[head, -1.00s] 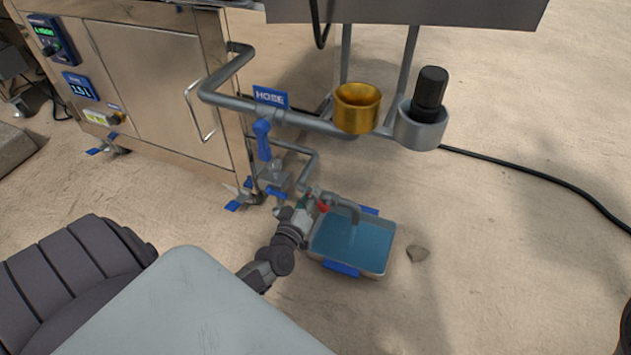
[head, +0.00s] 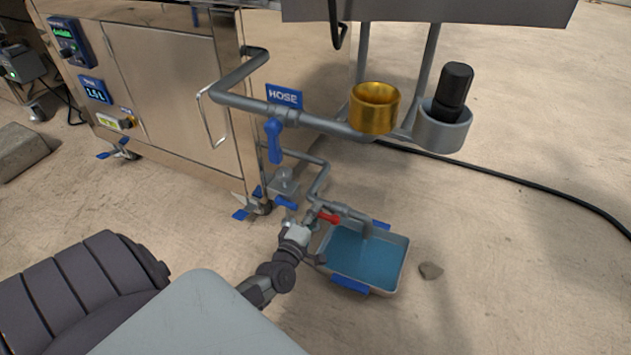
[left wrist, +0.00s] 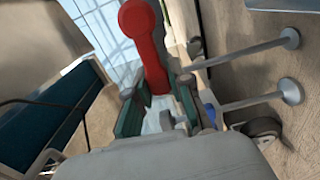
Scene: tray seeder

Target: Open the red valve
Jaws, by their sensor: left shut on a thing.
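The red valve (head: 328,218) sits on the low grey pipe (head: 345,209), just before its spout over the tray. Its red lever points right, roughly along the pipe, in the head view. My left gripper (head: 309,222) is at the lever's near end. In the left wrist view, the red lever (left wrist: 148,45) rises between the green-padded fingers of my left gripper (left wrist: 158,108), which is shut on its lower part. The rounded end of the lever sticks out beyond the fingers. The valve body is mostly hidden. My right gripper is not in view.
A tray (head: 400,262) of blue water with blue handles stands below the spout. A blue hose valve (head: 274,140) is on the pipe above. A steel cabinet (head: 165,90) stands at left. A brass cup (head: 374,108) hangs above.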

